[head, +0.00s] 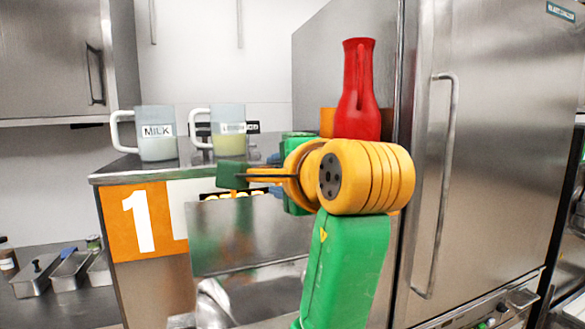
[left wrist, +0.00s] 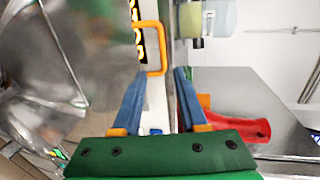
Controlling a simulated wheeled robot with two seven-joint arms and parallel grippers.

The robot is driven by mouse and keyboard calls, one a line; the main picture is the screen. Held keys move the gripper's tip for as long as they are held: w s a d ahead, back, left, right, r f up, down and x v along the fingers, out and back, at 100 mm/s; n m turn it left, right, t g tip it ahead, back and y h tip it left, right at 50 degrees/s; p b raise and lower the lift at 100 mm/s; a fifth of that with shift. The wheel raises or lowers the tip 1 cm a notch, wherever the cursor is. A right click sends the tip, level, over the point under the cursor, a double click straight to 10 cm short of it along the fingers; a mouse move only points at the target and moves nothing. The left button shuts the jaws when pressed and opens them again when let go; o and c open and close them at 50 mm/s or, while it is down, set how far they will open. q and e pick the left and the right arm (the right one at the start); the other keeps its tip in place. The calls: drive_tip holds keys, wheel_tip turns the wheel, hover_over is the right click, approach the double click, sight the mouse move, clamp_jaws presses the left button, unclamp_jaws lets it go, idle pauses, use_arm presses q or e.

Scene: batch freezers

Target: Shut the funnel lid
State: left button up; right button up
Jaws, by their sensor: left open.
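A flat metal panel (head: 245,235), which looks like the funnel lid, stands in front of the machine below the counter top; it also shows in the left wrist view (left wrist: 105,45). An orange loop handle (left wrist: 163,45) shows at the panel's edge. My left gripper (left wrist: 162,78) is open and empty, its two blue fingers pointing at the handle. The handle's near end appears between the fingertips; whether they touch it I cannot tell. In the head view my left gripper (head: 232,175) is mostly hidden. My right gripper is not in view.
A milk jug (head: 157,135) and a second labelled jug (head: 228,130) stand on the counter top. A red bottle-shaped object (head: 358,90) stands behind my arm. A tall steel door (head: 480,150) is on the right. Metal pans (head: 72,270) lie at lower left.

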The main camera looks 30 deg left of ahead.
use_arm(q)
drive_tip(key=w, duration=0.3)
drive_tip(key=p, duration=0.3)
hover_over(259, 217)
drive_tip(key=shift+d+f, duration=0.35)
drive_tip(key=shift+f, duration=0.1)
drive_tip(key=shift+w, duration=0.25)
drive_tip(key=shift+c, duration=1.3)
drive_tip(key=shift+s, duration=0.15)
drive_tip(key=c, duration=0.4)
drive_tip(key=shift+s+d, duration=0.1)
drive_tip(key=shift+s, duration=0.1)
clamp_jaws()
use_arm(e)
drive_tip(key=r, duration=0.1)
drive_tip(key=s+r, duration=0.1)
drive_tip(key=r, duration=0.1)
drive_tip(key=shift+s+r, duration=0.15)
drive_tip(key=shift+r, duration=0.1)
use_arm(q)
drive_tip(key=shift+w, duration=0.1)
